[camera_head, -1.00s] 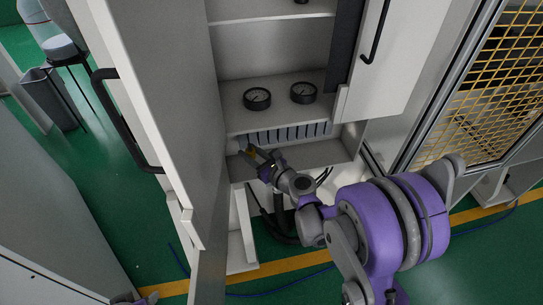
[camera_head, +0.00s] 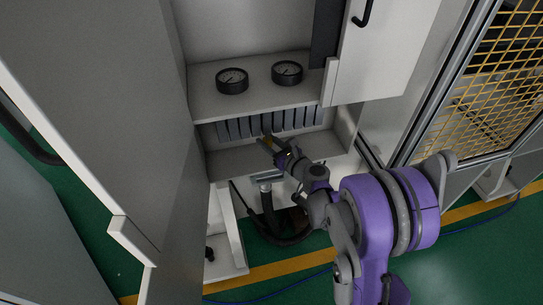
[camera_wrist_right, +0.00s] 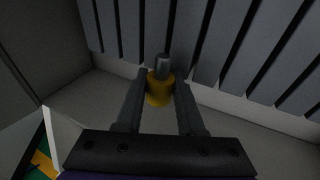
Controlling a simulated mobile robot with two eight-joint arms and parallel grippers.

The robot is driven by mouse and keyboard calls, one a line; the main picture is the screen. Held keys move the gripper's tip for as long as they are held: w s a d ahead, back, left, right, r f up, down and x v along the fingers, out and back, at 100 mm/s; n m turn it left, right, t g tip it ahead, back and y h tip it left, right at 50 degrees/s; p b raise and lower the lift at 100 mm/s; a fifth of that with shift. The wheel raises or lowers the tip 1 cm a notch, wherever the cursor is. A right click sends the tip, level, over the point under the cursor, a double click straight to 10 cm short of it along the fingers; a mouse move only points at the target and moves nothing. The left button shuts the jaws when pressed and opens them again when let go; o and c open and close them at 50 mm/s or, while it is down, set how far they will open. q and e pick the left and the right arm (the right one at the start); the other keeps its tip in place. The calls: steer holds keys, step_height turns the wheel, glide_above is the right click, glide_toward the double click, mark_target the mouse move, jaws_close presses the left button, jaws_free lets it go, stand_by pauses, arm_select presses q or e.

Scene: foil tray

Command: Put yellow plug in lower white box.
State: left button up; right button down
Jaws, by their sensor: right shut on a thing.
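The yellow plug (camera_wrist_right: 159,91) has a grey metal tip and sits between the fingers of my right gripper (camera_wrist_right: 160,98), which is shut on it. In the head view the plug (camera_head: 267,141) shows small and dark at the end of my right gripper (camera_head: 272,147). It is at the front of the low white compartment (camera_head: 228,164) of the cabinet, under the shelf with gauges. The plug's tip points at the grey slats; I cannot tell the gap. I cannot tell which part is the lower white box. My left gripper is not in view.
Upright grey slats (camera_head: 236,128) line the compartment's back. Open white doors flank the cabinet, and a yellow mesh fence (camera_head: 484,100) stands at right.

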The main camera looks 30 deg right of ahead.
mark_target(268, 160)
steer(key=shift+f+b, duration=0.45)
steer(key=shift+f, duration=2.75)
steer(key=c, duration=1)
jaws_free()
steer(key=shift+f, duration=0.2)
steer(key=o, duration=0.5)
steer(key=shift+r, duration=0.1)
